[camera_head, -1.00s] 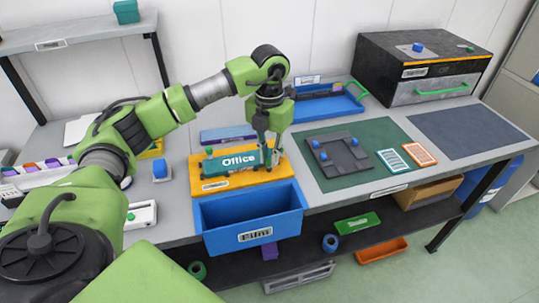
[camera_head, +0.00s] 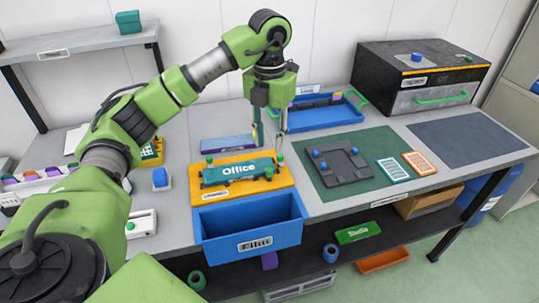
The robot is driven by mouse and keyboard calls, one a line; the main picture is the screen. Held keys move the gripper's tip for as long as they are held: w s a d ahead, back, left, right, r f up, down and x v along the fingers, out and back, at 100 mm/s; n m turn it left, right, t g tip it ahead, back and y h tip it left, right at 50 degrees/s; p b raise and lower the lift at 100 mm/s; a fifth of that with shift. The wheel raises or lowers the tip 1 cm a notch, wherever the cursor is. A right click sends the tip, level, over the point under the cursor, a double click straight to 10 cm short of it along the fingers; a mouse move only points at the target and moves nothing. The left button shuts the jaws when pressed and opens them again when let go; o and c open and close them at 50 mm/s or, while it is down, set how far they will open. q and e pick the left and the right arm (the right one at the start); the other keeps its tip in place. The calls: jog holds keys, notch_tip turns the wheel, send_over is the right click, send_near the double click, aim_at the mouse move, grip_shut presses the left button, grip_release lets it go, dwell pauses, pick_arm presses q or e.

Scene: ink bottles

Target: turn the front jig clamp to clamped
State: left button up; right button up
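A teal block lettered "Office" (camera_head: 232,174) lies on an orange board (camera_head: 214,196) on the bench. Small green knobs stand around it, one near its left end (camera_head: 209,160) and others at its right end (camera_head: 268,173). A dark jig plate (camera_head: 346,165) with blue knobs (camera_head: 321,166) lies on the green mat. The frames do not settle which clamp is the front one. My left gripper (camera_head: 270,139) points down above the back right of the orange board. Its fingers are apart and I see nothing between them. My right gripper is out of view.
A blue bin labelled "Film" (camera_head: 251,225) sits at the bench front, just before the orange board. A blue tray (camera_head: 332,121) lies behind the jig plate. A dark grey mat (camera_head: 466,135) is clear.

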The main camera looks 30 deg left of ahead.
pick_arm(q)
jog(key=shift+r, duration=1.65)
